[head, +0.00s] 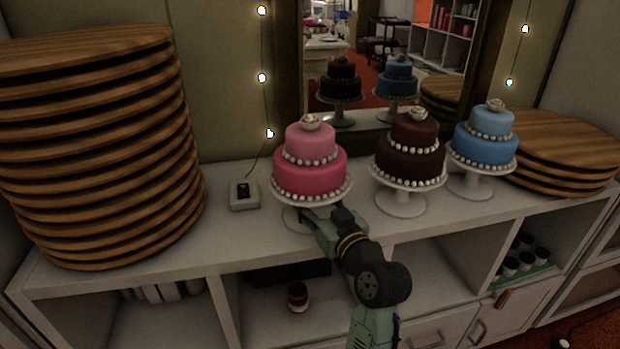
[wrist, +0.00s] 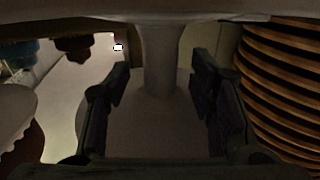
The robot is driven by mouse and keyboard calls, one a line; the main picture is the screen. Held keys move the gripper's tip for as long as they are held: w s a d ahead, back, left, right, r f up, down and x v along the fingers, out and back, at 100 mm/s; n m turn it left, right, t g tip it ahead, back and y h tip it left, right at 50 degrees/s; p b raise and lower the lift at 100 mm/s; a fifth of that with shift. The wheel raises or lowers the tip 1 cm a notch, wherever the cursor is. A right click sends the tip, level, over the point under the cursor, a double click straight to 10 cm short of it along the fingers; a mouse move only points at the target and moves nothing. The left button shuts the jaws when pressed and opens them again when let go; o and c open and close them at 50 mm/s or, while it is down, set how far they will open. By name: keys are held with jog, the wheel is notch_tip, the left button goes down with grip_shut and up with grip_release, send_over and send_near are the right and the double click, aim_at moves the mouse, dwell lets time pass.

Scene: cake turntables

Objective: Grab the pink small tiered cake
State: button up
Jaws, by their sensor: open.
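The pink small tiered cake (head: 310,172) has two tiers, pearl trim and a pale flower on top. It sits upright on a white pedestal stand (head: 287,219) at the shelf's front. My gripper (head: 322,213) is low at the stand, below the cake. In the wrist view my gripper (wrist: 160,100) is open, with a finger on each side of the stand's stem (wrist: 160,60). Both fingers look apart from the stem. The underside of the stand's plate (wrist: 80,22) fills the top of that view. The cake itself is hidden there.
A brown cake (head: 408,158) and a blue cake (head: 484,142) stand on pedestals to the right. A tall stack of wooden boards (head: 100,150) is at left, a lower stack (head: 565,150) at far right. A mirror (head: 390,60) is behind. A small white box (head: 243,195) lies left of the stand.

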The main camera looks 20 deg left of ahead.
jog(key=shift+c, duration=0.3)
grip_shut()
dwell(0.4)
jog(key=shift+r, duration=0.1)
